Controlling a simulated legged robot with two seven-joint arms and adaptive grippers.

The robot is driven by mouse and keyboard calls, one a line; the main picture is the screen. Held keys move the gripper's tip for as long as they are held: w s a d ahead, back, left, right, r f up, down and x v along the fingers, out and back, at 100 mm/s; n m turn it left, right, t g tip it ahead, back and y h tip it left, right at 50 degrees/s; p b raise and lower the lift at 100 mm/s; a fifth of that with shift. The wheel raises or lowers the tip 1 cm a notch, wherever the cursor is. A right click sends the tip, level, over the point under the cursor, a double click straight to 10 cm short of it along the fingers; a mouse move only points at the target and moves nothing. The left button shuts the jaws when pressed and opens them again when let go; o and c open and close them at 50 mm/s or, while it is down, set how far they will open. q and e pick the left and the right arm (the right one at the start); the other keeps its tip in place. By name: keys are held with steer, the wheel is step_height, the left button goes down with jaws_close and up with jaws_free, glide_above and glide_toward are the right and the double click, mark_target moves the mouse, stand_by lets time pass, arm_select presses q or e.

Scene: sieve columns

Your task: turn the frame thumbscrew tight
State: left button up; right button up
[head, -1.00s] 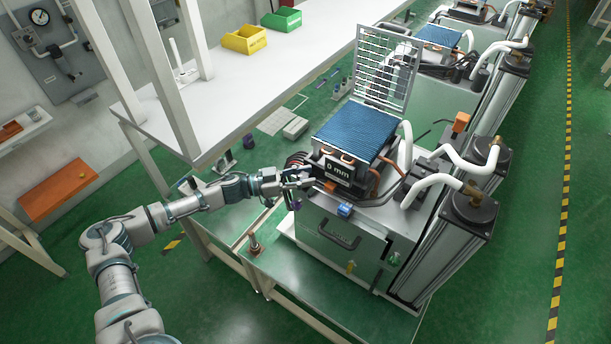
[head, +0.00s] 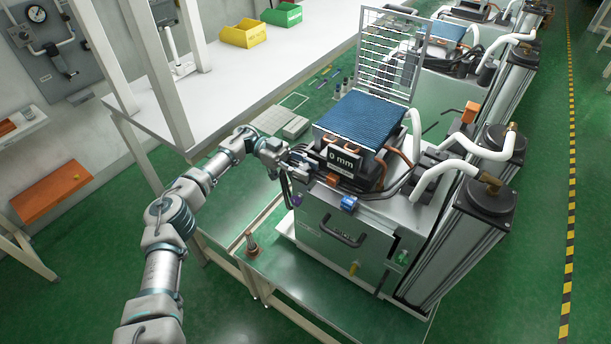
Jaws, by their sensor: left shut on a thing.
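My left gripper (head: 287,167) reaches in from the left at the left front corner of the near machine's frame. It is shut at the frame thumbscrew, which is too small and too covered by the fingers to make out. The blue ribbed pack (head: 363,123) sits on top of the frame, with a black sign reading "0 mm" (head: 344,160) on its front. My right gripper is not in view.
A mesh panel (head: 393,52) stands upright behind the blue pack. White hoses (head: 447,165) and tall cylinders (head: 476,220) crowd the right side. The white bench (head: 240,80) is behind my left arm. The green table top (head: 320,275) is mostly clear in front.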

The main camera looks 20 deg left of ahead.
arm_select(q)
steer(key=shift+m+g+b, duration=0.4)
steer(key=shift+g+b, duration=0.1)
steer(key=shift+g, duration=0.1)
steer(key=shift+r, duration=0.1)
steer(key=o, duration=1.2)
steer(key=shift+w+a, duration=0.1)
steer(key=shift+c, duration=0.2)
